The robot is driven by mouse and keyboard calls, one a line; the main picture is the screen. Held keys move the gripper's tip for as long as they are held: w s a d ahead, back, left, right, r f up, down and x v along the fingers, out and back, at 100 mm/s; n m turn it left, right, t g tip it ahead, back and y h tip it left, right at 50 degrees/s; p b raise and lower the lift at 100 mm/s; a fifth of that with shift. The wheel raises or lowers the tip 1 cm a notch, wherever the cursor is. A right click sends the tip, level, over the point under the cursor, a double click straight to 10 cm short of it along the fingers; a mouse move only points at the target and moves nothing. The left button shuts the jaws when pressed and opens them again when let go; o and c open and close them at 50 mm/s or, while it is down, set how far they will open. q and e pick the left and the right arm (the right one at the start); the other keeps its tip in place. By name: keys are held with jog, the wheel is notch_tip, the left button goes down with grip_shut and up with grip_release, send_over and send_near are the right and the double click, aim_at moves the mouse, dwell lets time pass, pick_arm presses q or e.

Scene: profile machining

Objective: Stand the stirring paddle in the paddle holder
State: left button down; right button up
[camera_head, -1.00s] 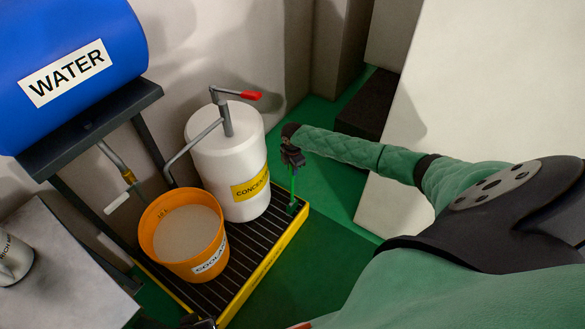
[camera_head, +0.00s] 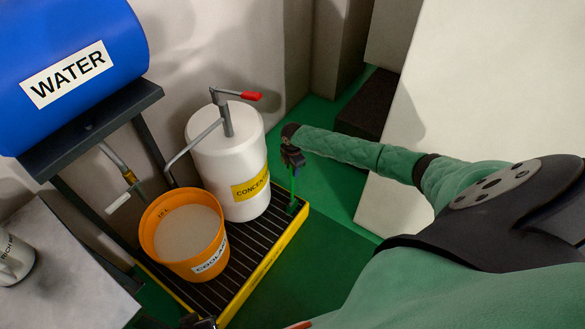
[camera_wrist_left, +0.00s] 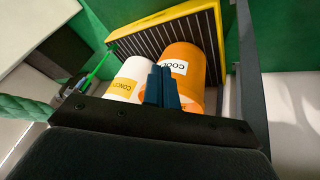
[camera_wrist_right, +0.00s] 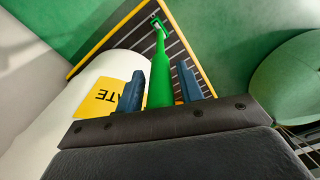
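The green stirring paddle (camera_head: 293,183) stands about upright at the right back corner of the yellow-edged tray. In the right wrist view its thick handle (camera_wrist_right: 160,75) points towards me, and its far end meets the small green paddle holder (camera_wrist_right: 157,25). The holder (camera_head: 292,207) also shows in the head view; how deep the paddle sits is unclear. My right gripper (camera_wrist_right: 160,72) has one blue finger on each side of the handle, with narrow gaps, so it looks open around it. My left gripper (camera_wrist_left: 163,85) is shut and empty, above the tray's front side.
The slatted tray (camera_head: 262,268) holds a white concentrate drum (camera_head: 215,160) with a pump and red-tipped handle, and an orange coolant bucket (camera_head: 155,245). A blue water barrel (camera_head: 110,30) rests on a dark stand at left. Green floor (camera_head: 320,260) is clear right of the tray.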

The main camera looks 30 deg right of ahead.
jog(key=shift+o, duration=0.7)
pick_arm(q)
jog(key=shift+s+a+f+b, duration=0.15)
jog(key=shift+a+b, duration=0.15)
jog(key=shift+a, duration=0.25)
pick_arm(e)
notch_tip(320, 180, up, 8)
jog(key=shift+f, duration=0.1)
